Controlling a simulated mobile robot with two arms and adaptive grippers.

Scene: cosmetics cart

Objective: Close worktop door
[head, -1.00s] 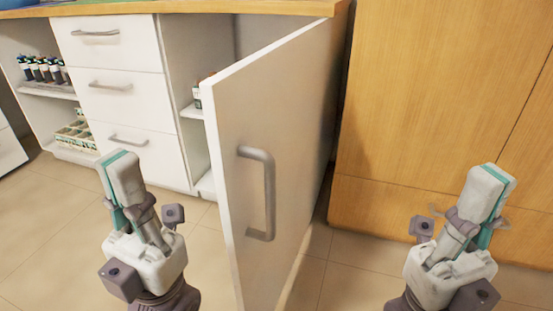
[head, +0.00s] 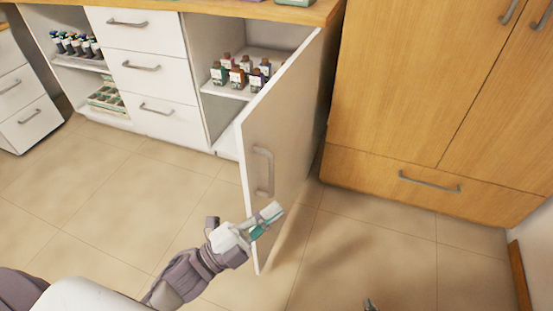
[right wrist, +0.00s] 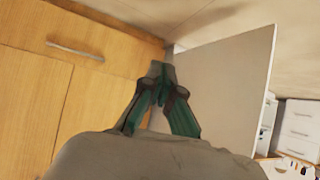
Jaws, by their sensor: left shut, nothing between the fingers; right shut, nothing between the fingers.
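The worktop door (head: 285,140) is a white panel standing wide open, jutting out from the cabinet under the wooden worktop (head: 290,11). Its grey bar handle (head: 262,172) is on the face turned toward me. My left gripper (head: 268,216) is shut and empty, in front of the door's lower part, below the handle. I cannot tell whether it touches the door. My right gripper (head: 370,304) barely shows at the bottom edge of the head view. In the right wrist view it (right wrist: 158,72) is shut and empty, with the door (right wrist: 225,88) ahead to the right.
Several small bottles (head: 237,78) stand on the shelf inside the open cabinet. White drawers (head: 145,75) are to its left. A tall wooden cabinet (head: 410,90) stands close to the right of the door. The tiled floor (head: 110,190) in front is clear.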

